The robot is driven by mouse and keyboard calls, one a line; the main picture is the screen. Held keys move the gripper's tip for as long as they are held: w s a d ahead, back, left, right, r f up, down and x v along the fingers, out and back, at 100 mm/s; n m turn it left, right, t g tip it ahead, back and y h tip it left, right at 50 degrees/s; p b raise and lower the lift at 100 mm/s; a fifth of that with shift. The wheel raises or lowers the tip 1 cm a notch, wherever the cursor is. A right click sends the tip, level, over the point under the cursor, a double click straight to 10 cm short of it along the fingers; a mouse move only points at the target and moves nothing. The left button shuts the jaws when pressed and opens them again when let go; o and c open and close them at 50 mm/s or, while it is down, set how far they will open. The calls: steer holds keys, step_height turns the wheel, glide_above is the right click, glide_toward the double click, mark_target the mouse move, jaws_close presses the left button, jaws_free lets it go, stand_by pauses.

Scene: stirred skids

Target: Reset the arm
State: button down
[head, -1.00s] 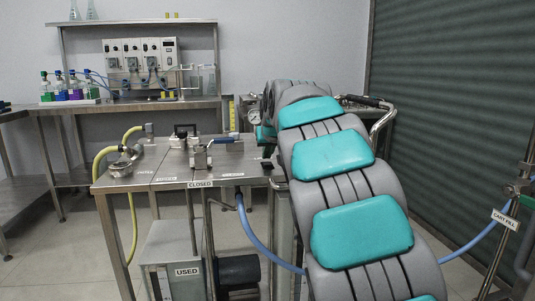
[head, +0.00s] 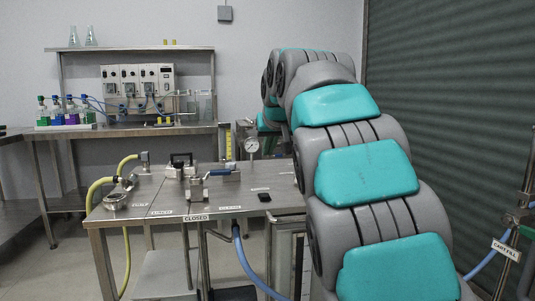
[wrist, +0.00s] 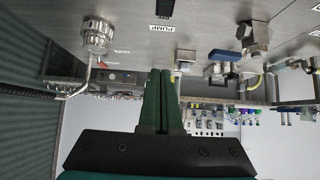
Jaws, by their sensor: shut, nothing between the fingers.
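My gripper (wrist: 161,80) shows in the wrist view with its two dark green fingers together and nothing between them. It appears clear of the steel bench (wrist: 130,30), which shows upside down beyond it. In the head view my own grey and teal arm fills the right middle, and my gripper is hidden behind it. The bench (head: 150,205) stands left of my arm in the head view, with a blue-handled valve (head: 222,172) and a CLOSED label (head: 196,218) on it.
A gauge (head: 252,145) stands behind the bench, close to my arm. A back counter (head: 120,131) carries a pump unit (head: 138,90) and several bottles (head: 65,110). A ribbed shutter (head: 450,110) stands at right, beside a post labelled CART FILL (head: 505,250). A blue hose (head: 245,265) hangs below the bench.

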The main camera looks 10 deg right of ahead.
steer(key=s+f+g, duration=0.3)
steer(key=s+f, duration=0.9)
steer(key=s, duration=0.4)
steer(key=s+f+g, duration=0.4)
steer(key=s+f, duration=0.8)
steer(key=s, duration=0.4)
steer(key=s+f+g, duration=0.4)
steer(key=s+f, duration=0.8)
steer(key=s, duration=0.4)
steer(key=shift+f+p, duration=0.3)
steer(key=c, duration=1.6)
jaws_free()
